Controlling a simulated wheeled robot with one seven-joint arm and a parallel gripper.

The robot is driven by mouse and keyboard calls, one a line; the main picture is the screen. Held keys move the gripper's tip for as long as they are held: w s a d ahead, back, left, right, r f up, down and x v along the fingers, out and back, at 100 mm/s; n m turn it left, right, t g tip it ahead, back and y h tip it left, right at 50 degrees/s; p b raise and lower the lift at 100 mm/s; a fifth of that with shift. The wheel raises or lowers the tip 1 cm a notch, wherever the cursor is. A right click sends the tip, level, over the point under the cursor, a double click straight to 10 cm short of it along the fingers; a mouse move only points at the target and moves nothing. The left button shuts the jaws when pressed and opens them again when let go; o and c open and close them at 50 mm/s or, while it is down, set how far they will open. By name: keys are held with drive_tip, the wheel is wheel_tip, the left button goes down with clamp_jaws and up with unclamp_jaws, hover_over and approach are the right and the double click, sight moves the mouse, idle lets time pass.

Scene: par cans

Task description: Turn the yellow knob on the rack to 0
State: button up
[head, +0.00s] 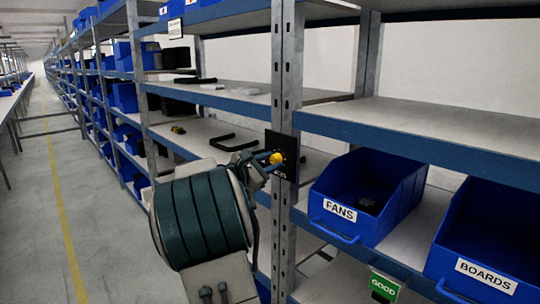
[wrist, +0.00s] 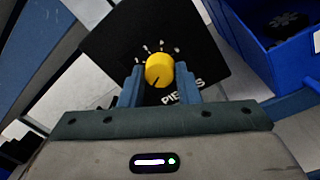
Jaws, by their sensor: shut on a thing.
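The yellow knob (head: 276,158) sits on a black panel (head: 287,172) fixed to the rack's grey upright. In the wrist view the knob (wrist: 159,70) shows a dark pointer line toward its lower left, with small white marks above it and partly hidden white lettering below it on the panel (wrist: 205,55). The digits are too small to read. My gripper (wrist: 160,78) has one blue finger on each side of the knob, shut on it. In the head view my gripper (head: 268,161) reaches the knob from the left.
A blue FANS bin (head: 370,190) stands on the shelf right of the panel, with a BOARDS bin (head: 490,240) beyond it. A black handle-shaped thing (head: 235,142) lies on the shelf behind my arm. The aisle (head: 40,200) at left is clear.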

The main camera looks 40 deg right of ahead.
drive_tip(key=shift+n+p, duration=0.4)
drive_tip(key=shift+n, duration=0.1)
drive_tip(key=o, duration=1)
drive_tip(key=shift+c, duration=0.2)
drive_tip(key=s+a+b, duration=0.1)
drive_tip(key=a, duration=1.2)
drive_tip(key=shift+s+a+f, duration=0.15)
drive_tip(key=shift+s+a, duration=0.25)
